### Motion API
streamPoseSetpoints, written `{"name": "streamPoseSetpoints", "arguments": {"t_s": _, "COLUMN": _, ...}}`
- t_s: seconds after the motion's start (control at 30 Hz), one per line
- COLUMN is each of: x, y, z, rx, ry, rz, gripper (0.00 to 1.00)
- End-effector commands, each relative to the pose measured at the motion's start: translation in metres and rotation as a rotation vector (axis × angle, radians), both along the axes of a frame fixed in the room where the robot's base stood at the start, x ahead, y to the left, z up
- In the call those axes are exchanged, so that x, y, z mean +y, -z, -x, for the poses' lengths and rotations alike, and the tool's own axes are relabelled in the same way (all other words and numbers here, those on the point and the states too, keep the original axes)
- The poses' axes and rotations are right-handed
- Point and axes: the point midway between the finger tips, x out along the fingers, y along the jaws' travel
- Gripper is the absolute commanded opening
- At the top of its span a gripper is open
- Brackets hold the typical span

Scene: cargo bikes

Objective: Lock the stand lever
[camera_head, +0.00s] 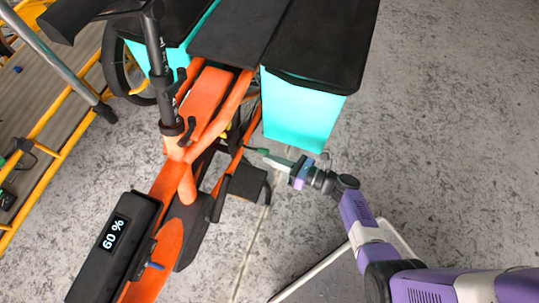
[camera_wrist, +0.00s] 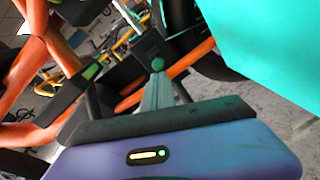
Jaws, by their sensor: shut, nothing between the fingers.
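The orange cargo bike (camera_head: 207,97) stands at the left of the head view, with its frame also in the wrist view (camera_wrist: 27,68). My gripper (camera_head: 266,155) reaches in from the right, low beside the bike and just under a turquoise bag. Its grey fingers are together and empty. A thin dark lever with a green end (camera_head: 261,151) shows at the fingertips in the head view. In the wrist view a round green knob (camera_wrist: 157,63) sits right at the fingertips (camera_wrist: 157,75); I cannot tell whether they touch. The lever's mount is hidden behind bike parts.
The turquoise bag (camera_head: 300,112) hangs close above my gripper and fills the wrist view's upper right (camera_wrist: 265,45). A black pedal (camera_head: 246,183) is just left of and below the gripper. Yellow rails (camera_head: 40,180) stand at far left. Concrete floor at right is open.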

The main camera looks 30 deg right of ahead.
Motion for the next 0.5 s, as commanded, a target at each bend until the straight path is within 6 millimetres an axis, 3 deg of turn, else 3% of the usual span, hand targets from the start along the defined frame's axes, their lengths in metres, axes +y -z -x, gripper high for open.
{"name": "streamPoseSetpoints", "arguments": {"t_s": 0.03, "x": -0.001, "y": -0.017, "z": -0.001, "rx": 0.019, "ry": 0.0, "rz": 0.016, "gripper": 0.0}}
{"name": "streamPoseSetpoints", "arguments": {"t_s": 0.5, "x": 0.001, "y": -0.047, "z": -0.003, "rx": 0.226, "ry": -0.002, "rz": 0.167, "gripper": 0.0}}
